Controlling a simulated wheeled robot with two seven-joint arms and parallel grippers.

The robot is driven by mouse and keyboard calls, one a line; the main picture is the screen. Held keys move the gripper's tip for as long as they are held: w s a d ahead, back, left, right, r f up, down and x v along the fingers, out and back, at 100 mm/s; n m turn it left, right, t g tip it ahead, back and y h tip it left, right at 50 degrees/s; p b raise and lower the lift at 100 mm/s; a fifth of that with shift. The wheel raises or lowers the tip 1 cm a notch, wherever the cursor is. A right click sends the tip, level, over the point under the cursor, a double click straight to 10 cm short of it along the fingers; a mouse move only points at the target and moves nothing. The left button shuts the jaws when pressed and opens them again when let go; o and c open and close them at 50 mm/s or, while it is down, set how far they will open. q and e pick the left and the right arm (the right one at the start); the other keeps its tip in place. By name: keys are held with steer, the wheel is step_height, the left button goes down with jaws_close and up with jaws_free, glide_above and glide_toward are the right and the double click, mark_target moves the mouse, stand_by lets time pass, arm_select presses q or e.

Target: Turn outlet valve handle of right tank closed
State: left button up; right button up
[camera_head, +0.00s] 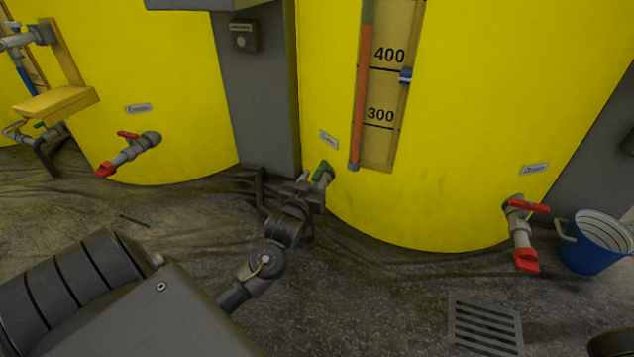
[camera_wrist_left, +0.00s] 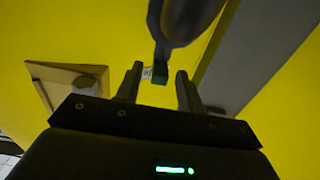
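The right yellow tank (camera_head: 460,120) fills the middle and right of the head view. At its lower left is a valve with a green handle (camera_head: 322,170), partly hidden by my left gripper (camera_head: 316,184). In the wrist view the left gripper (camera_wrist_left: 158,88) is open, its fingers apart on either side of the green handle's end (camera_wrist_left: 160,72). I see gaps beside the handle, so no grip shows. A second valve with a red handle (camera_head: 530,207) and red-capped spout sits at the tank's lower right. Labels above both valves are too small to read. My right gripper does not show.
A grey post (camera_head: 258,90) stands left of the right tank. The left tank (camera_head: 180,80) has its own red-handled valve (camera_head: 128,135). A blue bucket (camera_head: 590,248) stands by the red-handled right valve. A floor grate (camera_head: 485,325) lies in front.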

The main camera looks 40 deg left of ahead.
arm_select(q)
steer(key=shift+b+x, duration=0.4)
steer(key=shift+x, duration=0.5)
steer(key=shift+w, duration=0.25)
steer(key=shift+c, duration=0.7)
jaws_close()
steer(key=shift+a+r, duration=0.1)
